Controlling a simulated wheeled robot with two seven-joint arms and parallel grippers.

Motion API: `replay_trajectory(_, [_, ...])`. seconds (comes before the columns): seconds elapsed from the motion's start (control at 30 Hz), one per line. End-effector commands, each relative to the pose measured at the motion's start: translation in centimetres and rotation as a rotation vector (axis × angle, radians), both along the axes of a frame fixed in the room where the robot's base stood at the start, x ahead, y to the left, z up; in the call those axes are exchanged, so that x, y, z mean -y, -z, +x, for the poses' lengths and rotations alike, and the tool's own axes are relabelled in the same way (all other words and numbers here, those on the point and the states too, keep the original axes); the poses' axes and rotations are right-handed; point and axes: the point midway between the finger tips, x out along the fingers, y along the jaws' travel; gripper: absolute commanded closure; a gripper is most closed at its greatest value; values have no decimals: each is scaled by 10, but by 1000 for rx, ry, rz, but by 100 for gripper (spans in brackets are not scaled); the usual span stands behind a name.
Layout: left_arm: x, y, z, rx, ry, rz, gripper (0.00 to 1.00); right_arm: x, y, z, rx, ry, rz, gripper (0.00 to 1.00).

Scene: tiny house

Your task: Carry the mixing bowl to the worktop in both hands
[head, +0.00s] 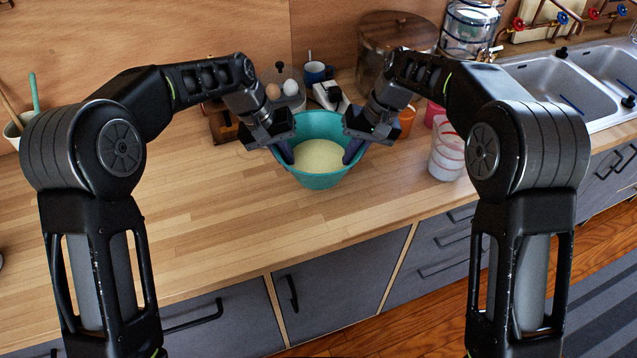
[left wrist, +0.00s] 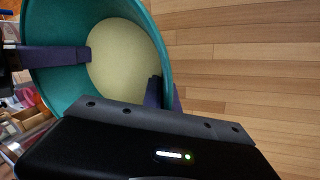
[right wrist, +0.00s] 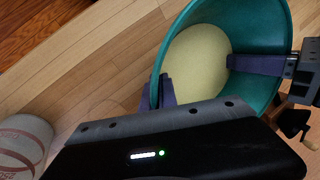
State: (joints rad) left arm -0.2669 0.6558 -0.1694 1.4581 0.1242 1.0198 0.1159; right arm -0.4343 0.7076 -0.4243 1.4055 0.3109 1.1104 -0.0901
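The teal mixing bowl (head: 318,181) holds a pale yellow mass and is upright at the wooden worktop (head: 200,225); I cannot tell if it touches the wood. My left gripper (head: 284,151) is at the bowl's left rim, with one finger inside and one outside the wall. My right gripper (head: 353,150) is at the right rim in the same way. The bowl also fills much of the left wrist view (left wrist: 62,85) and the right wrist view (right wrist: 262,30). Both grippers look shut on its wall.
A clear measuring cup (head: 447,158) and an orange cup (head: 406,120) stand to the right, before the sink (head: 566,85).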

Motion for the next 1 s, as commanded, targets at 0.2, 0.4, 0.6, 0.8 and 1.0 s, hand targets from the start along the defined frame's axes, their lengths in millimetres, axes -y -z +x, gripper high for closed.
replay_trajectory(0.2, [-1, 5, 0, 0, -1, 2, 100, 1, 4, 0, 2, 2, 0, 100])
replay_trajectory(0.4, [-1, 16, 0, 0, -1, 2, 100, 1, 15, 0, 2, 2, 0, 100])
replay_trajectory(0.6, [-1, 31, 0, 0, -1, 2, 100, 1, 31, 0, 2, 2, 0, 100])
replay_trajectory(0.8, [-1, 48, 0, 0, -1, 2, 100, 1, 47, 0, 2, 2, 0, 100])
replay_trajectory(1.0, [-1, 48, 0, 0, -1, 2, 88, 1, 47, 0, 1, 1, -1, 88])
